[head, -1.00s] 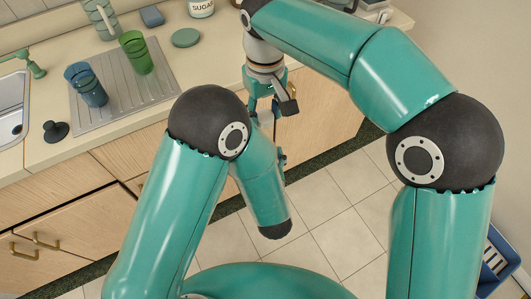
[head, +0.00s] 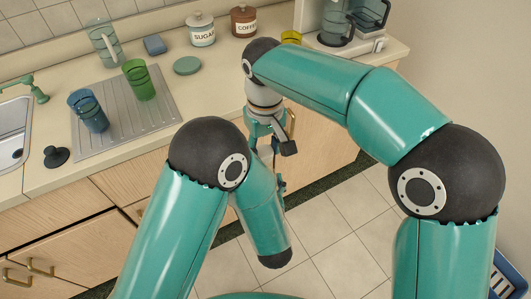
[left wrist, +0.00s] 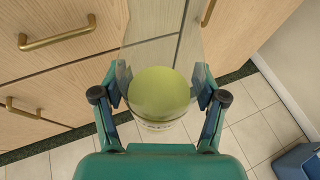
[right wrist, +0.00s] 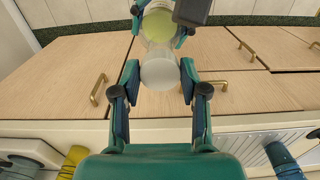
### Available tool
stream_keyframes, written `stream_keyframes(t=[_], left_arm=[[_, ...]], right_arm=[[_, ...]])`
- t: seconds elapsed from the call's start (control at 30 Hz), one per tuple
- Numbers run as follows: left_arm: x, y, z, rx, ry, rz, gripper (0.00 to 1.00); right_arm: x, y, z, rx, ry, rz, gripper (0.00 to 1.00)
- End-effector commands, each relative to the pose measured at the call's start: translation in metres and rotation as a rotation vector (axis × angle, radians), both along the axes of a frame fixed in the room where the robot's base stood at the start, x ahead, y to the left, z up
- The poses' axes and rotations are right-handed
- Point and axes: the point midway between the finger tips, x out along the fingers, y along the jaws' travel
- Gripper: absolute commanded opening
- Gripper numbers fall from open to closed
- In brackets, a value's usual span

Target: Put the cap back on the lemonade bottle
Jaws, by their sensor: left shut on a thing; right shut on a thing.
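The clear lemonade bottle shows in the left wrist view (left wrist: 158,52), with a yellow-green disc of lemonade inside. My left gripper (left wrist: 158,90) is shut on it, one finger on each side. In the right wrist view the bottle (right wrist: 160,28) is just beyond my right gripper (right wrist: 159,78), with the left fingers around it. My right gripper is shut on a pale, translucent round piece, apparently the cap (right wrist: 160,74). The cap lines up with the bottle top; I cannot tell if they touch. In the head view my right gripper (head: 268,134) hangs before the cabinets; my left one is mostly hidden.
The counter behind holds a blue cup (head: 88,110), green cup (head: 139,80), pitcher (head: 103,44), sponge (head: 154,45), green disc (head: 187,65), sugar jar (head: 202,32), coffee jar (head: 244,22), yellow cup (head: 291,37) and coffee maker (head: 337,25). A blue crate (head: 508,275) stands at right.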

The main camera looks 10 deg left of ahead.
Motion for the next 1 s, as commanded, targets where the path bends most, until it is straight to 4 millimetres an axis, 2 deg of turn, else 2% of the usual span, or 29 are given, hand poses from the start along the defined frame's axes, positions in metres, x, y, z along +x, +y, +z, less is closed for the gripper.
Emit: stream_keyframes(t=[0.27,0.6,1.0], left_arm=[[0.000,0.000,0.001,-0.001,-0.002,0.000,0.05],[0.000,0.000,0.001,-0.001,-0.002,0.000,0.05],[0.000,0.000,0.001,-0.001,-0.002,0.000,0.05]], right_arm=[[0.000,0.000,-0.002,-0.001,0.001,0.000,0.33],[0.000,0.000,-0.019,-0.002,0.003,0.000,0.33],[0.000,0.000,-0.019,-0.001,0.002,0.000,0.33]])
